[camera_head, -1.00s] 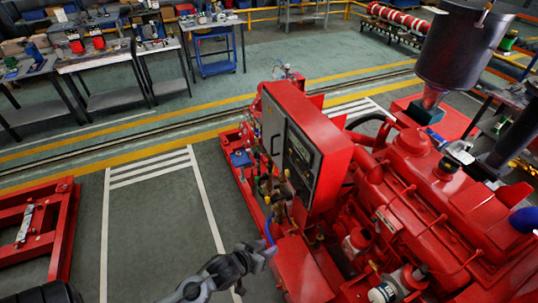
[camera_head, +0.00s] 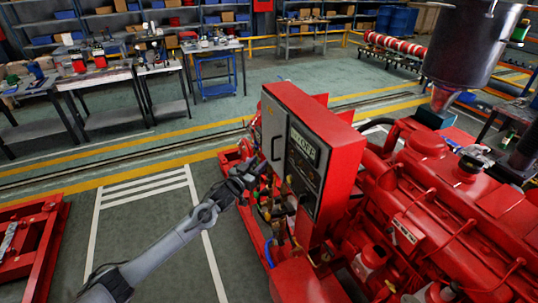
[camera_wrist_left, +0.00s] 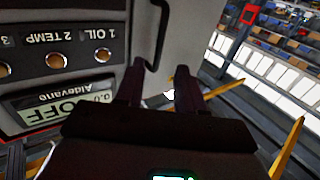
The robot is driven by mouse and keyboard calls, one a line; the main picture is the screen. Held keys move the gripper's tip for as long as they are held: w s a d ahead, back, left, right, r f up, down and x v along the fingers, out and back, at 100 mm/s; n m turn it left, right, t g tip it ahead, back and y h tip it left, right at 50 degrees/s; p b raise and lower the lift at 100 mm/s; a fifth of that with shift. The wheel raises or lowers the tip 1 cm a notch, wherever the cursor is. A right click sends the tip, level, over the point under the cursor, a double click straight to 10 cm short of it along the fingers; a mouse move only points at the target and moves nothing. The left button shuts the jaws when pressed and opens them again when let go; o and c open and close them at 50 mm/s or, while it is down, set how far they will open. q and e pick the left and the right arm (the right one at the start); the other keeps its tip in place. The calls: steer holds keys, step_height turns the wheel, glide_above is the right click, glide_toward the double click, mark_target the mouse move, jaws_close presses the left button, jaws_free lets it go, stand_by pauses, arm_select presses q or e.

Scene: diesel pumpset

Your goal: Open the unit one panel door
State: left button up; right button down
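The red control cabinet (camera_head: 335,150) stands upright on the pumpset, its grey panel door (camera_head: 272,120) facing left and closed. A dark, C-shaped handle (camera_head: 276,148) is on the door. The door's display (camera_head: 303,143) is beside it. In the left wrist view the panel appears upside down, with a display reading OFF (camera_wrist_left: 70,108) and labels for oil and temp. The dark handle (camera_wrist_left: 161,35) shows just beyond the fingertips. My left gripper (camera_head: 246,172) is left of and slightly below the handle. Its two fingers (camera_wrist_left: 160,78) are apart and empty. My right gripper is not in view.
The red engine (camera_head: 430,200) fills the right side. Valves and pipes (camera_head: 280,215) sit below the cabinet. A red frame (camera_head: 30,245) lies at left. Workbenches (camera_head: 110,80) stand at the back. The floor left of the cabinet is open.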

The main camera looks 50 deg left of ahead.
mark_target(272, 150)
arm_select(q)
steer(key=shift+x, duration=3.9)
steer(key=shift+c, duration=0.2)
jaws_close()
